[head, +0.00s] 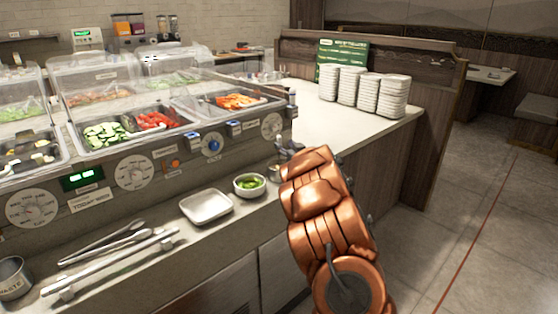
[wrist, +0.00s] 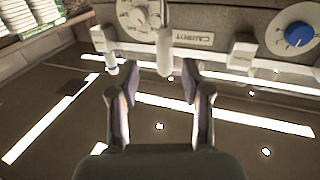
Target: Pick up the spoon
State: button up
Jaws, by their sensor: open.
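My gripper (wrist: 150,90) is open in the wrist view, its two dark fingers spread apart with nothing between the tips. A pale upright rod with a thicker lower end (wrist: 165,50) shows just beyond the fingertips, between them in the picture; it may be the spoon's handle, but I cannot tell for sure. No spoon bowl shows. In the head view my gripper (head: 288,145) is small and partly hidden behind my copper arm, close to the front panel of the food bar near its right end. I cannot make out a spoon there.
The front panel carries a blue dial (wrist: 299,35) and a white dial (head: 272,125). Stacked white dishes (head: 367,92) stand at the back right.

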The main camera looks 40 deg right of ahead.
aim_at(280, 143)
jog(key=shift+a+f+x, duration=0.1)
jog(key=shift+x, duration=1.1)
jog(key=shift+a+f+x, duration=0.1)
jog(key=shift+f+x, duration=0.05)
jog(key=shift+x, duration=1)
jog(key=shift+c, duration=0.2)
jog(key=shift+w, duration=0.1)
grip_shut()
